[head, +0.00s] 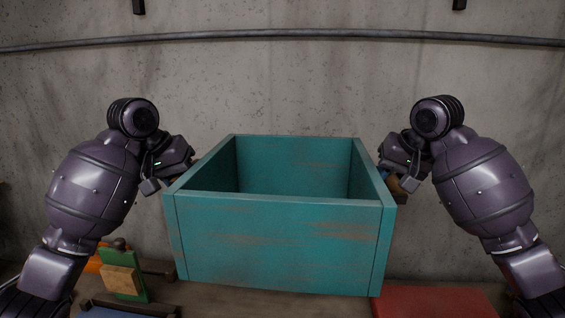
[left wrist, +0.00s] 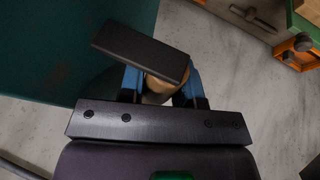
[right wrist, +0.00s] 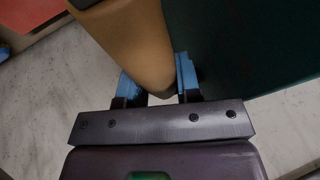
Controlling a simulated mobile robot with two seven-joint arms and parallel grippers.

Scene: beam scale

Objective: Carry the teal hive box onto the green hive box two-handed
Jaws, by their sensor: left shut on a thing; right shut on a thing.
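The teal hive box (head: 280,243) is an open, worn box held up in front of me between both arms, roughly level. My left gripper (head: 186,165) is at its left side; in the left wrist view it (left wrist: 160,85) is shut on a round tan handle, partly covered by a dark bar (left wrist: 140,50). My right gripper (head: 390,178) is at the right side; in the right wrist view it (right wrist: 155,82) is shut on a brown handle (right wrist: 128,40) beside the teal wall. I cannot make out a green hive box; the teal box hides much of the area below and behind.
A green piece with a tan block (head: 121,281) stands low at the left, with orange and dark items around it. A red flat surface (head: 435,302) lies low at the right. A concrete wall (head: 290,85) with a pipe (head: 290,34) is behind.

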